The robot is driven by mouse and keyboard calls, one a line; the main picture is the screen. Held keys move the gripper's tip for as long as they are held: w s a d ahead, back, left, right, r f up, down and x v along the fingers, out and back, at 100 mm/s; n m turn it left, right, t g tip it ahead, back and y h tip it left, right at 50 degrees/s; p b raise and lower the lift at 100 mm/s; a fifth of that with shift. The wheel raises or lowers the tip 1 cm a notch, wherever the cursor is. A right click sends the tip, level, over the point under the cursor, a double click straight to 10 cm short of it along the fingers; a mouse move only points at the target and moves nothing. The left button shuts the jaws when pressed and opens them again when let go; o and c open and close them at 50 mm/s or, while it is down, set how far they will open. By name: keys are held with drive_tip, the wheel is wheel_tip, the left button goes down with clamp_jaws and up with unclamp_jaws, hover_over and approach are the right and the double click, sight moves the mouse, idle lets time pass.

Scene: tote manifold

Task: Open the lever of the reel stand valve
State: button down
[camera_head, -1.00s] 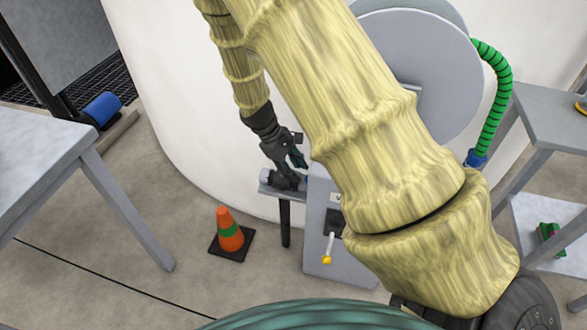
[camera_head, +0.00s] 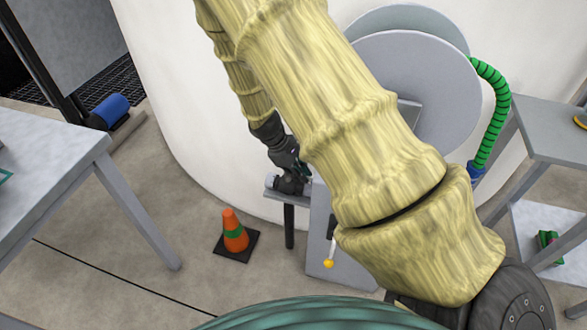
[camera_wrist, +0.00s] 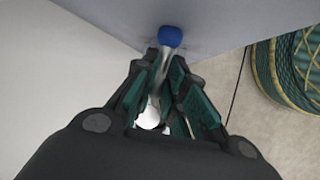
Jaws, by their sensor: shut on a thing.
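In the wrist view, a shiny metal lever with a blue knob (camera_wrist: 170,37) runs between the two finger pads of my gripper (camera_wrist: 167,78). The fingers are closed around its rod, and the knob sticks out past the fingertips. In the head view, my gripper (camera_head: 303,172) is at the upper left of the grey reel stand (camera_head: 328,225), by a small side ledge. My arm and fingers hide the held lever and its valve there. A second lever with a yellow tip (camera_head: 328,263) hangs down on the stand's front.
A grey reel (camera_head: 440,75) with a green hose (camera_head: 497,105) is behind my arm. An orange cone (camera_head: 235,235) stands on the floor left of the stand. A table (camera_head: 65,165) is at left and a shelf unit (camera_head: 550,125) at right. A pale curved wall is close behind.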

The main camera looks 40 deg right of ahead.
drive_tip(key=shift+w+d+n+t+p, duration=0.15)
drive_tip(key=shift+d+n+t+p, duration=0.15)
drive_tip(key=shift+n+p, duration=0.4)
drive_tip(key=c, duration=1.5)
unclamp_jaws()
drive_tip(key=shift+o, duration=0.2)
drive_tip(key=shift+a+r, duration=0.1)
drive_tip(key=v, duration=1.1)
drive_tip(key=shift+a+r, duration=0.3)
